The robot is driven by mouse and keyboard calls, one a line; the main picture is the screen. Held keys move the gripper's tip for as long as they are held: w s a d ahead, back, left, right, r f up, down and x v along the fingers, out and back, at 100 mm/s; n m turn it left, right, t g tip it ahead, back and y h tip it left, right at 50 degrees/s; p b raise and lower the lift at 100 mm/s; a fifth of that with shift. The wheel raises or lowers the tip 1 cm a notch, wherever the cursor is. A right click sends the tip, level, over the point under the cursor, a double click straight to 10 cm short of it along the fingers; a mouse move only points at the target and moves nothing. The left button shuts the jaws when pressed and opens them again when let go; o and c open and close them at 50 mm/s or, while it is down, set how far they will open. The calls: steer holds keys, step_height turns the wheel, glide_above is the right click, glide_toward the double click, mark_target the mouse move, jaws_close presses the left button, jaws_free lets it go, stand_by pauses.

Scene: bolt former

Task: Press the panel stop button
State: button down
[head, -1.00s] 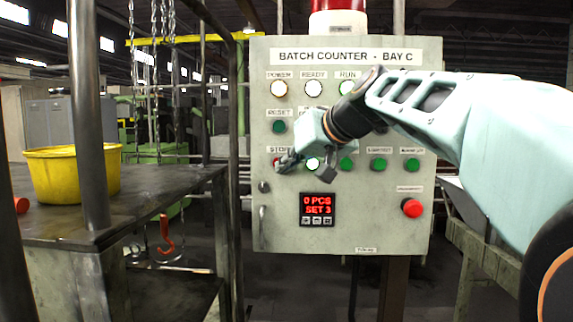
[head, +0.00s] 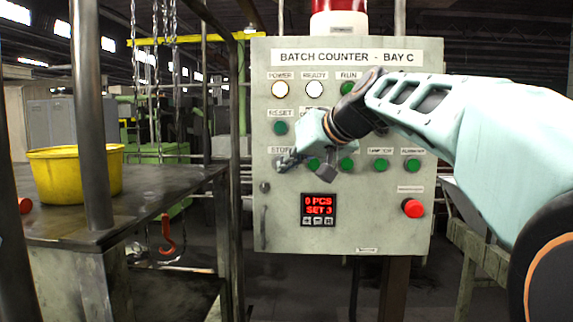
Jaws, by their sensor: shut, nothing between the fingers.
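The grey control panel (head: 385,225), titled "BATCH COUNTER - BAY C", faces me. Its stop label (head: 280,149) is at the left of the lower button row. The stop button under that label is almost wholly hidden behind my gripper (head: 287,161). My gripper is shut and empty, with its tips over the stop button's place; I cannot tell exactly how they touch it. The run lamp (head: 347,88) shows dark green, while the power lamp (head: 280,89) and ready lamp (head: 314,89) are bright. The display (head: 318,209) reads "0 PCS SET 3".
A separate red mushroom button (head: 412,208) is at the panel's lower right. A green button (head: 313,165) sits just right of my fingertips. A dark metal table (head: 150,205) with a yellow bucket (head: 75,172) stands at left. Posts and hanging chains stand between table and panel.

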steer(key=shift+s+b, duration=0.25)
steer(key=shift+b, duration=0.1)
steer(key=s+b, duration=0.3)
steer(key=s, duration=0.3)
steer(key=shift+a, duration=0.15)
stand_by(0.3)
steer(key=shift+r, duration=0.15)
